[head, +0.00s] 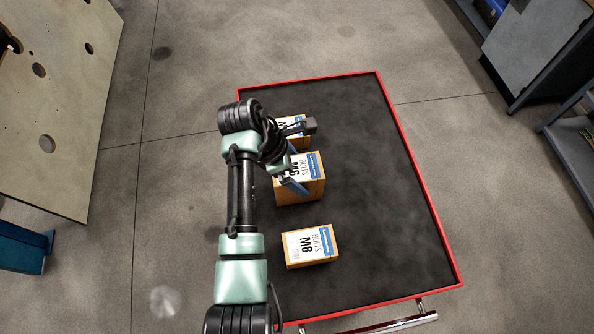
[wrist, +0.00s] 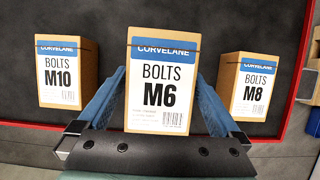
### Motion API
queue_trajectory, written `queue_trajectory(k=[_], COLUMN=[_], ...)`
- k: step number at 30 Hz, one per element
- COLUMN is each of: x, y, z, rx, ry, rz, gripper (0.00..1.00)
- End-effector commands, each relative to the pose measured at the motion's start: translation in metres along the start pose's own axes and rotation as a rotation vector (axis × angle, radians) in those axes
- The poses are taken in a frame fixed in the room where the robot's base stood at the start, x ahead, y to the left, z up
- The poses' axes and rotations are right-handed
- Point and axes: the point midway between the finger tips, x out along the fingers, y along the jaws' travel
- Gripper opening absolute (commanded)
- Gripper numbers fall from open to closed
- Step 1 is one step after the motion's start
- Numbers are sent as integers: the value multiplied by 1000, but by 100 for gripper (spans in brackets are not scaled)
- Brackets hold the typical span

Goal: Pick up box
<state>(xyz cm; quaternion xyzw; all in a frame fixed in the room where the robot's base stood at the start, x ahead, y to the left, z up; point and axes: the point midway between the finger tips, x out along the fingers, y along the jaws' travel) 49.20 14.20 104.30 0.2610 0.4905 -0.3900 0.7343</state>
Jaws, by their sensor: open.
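Three orange cardboard boxes with white and blue labels stand on the cart. The M6 box (head: 312,187) is in the middle, and in the wrist view the M6 box (wrist: 160,75) lies centred between my fingers. The M8 box (head: 310,246) is nearer to me and on the right in the wrist view (wrist: 247,85). The M10 box (wrist: 68,75) is at the left there; in the head view (head: 303,144) my arm partly hides it. My gripper (head: 301,157) is open at the M6 box, one finger to each side. Contact cannot be told.
The cart (head: 380,190) has a dark top and a raised red rim, with free room right of the boxes. A chrome handle (head: 390,325) is at its near edge. A holed panel (head: 50,100) stands at left, and a grey cabinet (head: 535,45) at upper right.

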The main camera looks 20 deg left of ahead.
Motion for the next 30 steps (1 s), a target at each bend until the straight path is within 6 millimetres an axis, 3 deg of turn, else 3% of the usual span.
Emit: queue_trajectory(k=[14, 30], x=[3, 3], y=[0, 0], z=[-1, -1], rx=[-1, 0], ry=[0, 0], rz=[-1, -1], gripper=[100, 3])
